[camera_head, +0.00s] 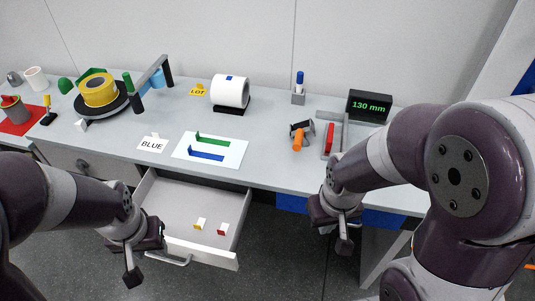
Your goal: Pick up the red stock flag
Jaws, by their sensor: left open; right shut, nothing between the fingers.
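A small red and white flag (222,229), which looks like the red stock flag, stands in the open drawer (190,195) near its front. A similar yellow and white flag (200,223) stands just left of it. My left gripper (147,254) is open and empty, in front of the drawer's left front corner and apart from the flags. My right gripper (340,230) is shut and empty, in front of the table edge, well right of the drawer.
The drawer's front wall has a handle (175,260). On the table (270,150) above are a white card with green and blue pieces (210,151), a BLUE label (152,145), a white roll (230,92), an orange-handled tool (298,138) and a 130 mm display (369,106).

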